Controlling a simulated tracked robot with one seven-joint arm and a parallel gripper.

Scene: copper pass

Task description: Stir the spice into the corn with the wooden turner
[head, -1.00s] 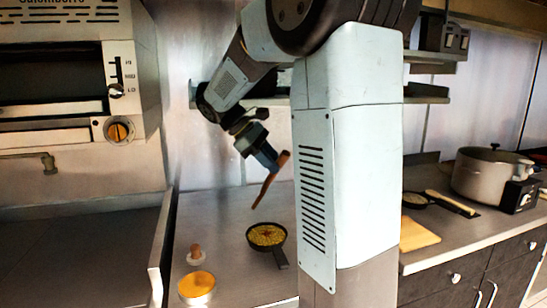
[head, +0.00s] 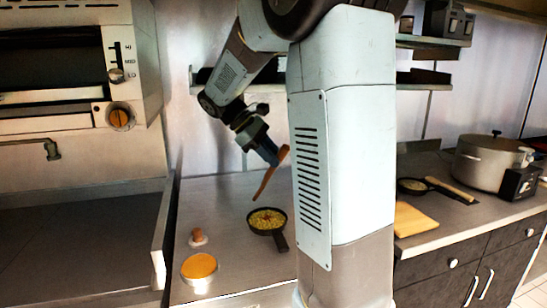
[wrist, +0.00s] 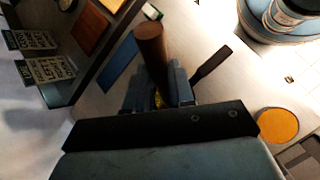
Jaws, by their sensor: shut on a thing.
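My gripper (head: 276,158) is shut on the wooden turner (head: 268,182), which hangs tilted with its lower end down and to the left. In the wrist view, the turner's round brown end (wrist: 150,45) sticks up between my fingers (wrist: 156,90). A small black pan (head: 279,240) of yellow corn (head: 266,222) stands on the counter below. A reddish patch of spice (head: 266,216) shows on the corn. The turner's lower end appears just above the pan's left rim, seemingly apart from the corn. In the wrist view my gripper hides most of the pan; its dark handle (wrist: 212,62) shows.
A round tin with an orange top (head: 199,266) and a small wooden-knobbed item (head: 197,237) stand left of the pan. A large pot (head: 488,160), another small pan (head: 412,186) and a board (head: 413,219) sit on the right counter. An oven (head: 75,70) is at left.

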